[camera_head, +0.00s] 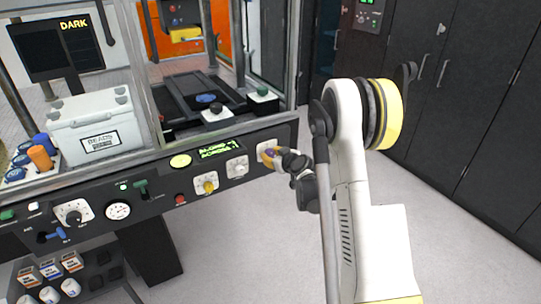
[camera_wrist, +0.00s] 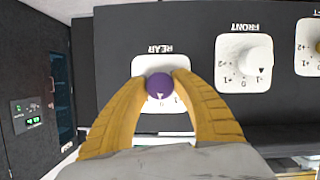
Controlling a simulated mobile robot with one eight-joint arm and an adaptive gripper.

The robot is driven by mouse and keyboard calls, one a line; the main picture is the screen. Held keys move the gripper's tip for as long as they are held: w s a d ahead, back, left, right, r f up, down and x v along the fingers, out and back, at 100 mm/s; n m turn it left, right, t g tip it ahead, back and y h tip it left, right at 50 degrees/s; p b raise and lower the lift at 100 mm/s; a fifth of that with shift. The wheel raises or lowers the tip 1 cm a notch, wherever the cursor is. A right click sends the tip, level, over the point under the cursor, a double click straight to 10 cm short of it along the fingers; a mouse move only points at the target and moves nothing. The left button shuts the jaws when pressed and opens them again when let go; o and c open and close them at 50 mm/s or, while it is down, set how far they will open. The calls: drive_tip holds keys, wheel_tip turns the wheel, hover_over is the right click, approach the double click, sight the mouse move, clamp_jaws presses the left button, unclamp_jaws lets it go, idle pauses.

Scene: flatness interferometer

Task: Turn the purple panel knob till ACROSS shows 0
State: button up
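The purple knob (camera_wrist: 160,86) sits on a white dial plate labelled REAR, upside down in the wrist view. A small white pointer mark shows on the knob's lower part there. My gripper (camera_wrist: 160,79) has its yellow fingers on both sides of the knob, seemingly touching it. In the head view the purple knob (camera_head: 270,153) is partly covered by my gripper (camera_head: 273,155) at the panel's right end. The green display (camera_head: 215,149) shows two lines, ALONG and ACROSS; their values are too small to read surely.
A white FRONT knob (camera_wrist: 255,60) sits beside the purple one, and a yellow knob (camera_head: 208,187) lies farther left in the head view. A red button (camera_head: 180,199) and a gauge (camera_head: 118,210) are farther along the panel. Open floor lies right of the panel, before dark cabinets (camera_head: 480,110).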

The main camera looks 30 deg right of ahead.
clamp_jaws()
drive_tip(key=m+y, duration=0.2)
drive_tip(key=m, duration=0.1)
drive_tip(key=shift+m+y, duration=1.1)
drive_tip(key=shift+m, duration=0.4)
drive_tip(key=o, duration=0.9)
unclamp_jaws()
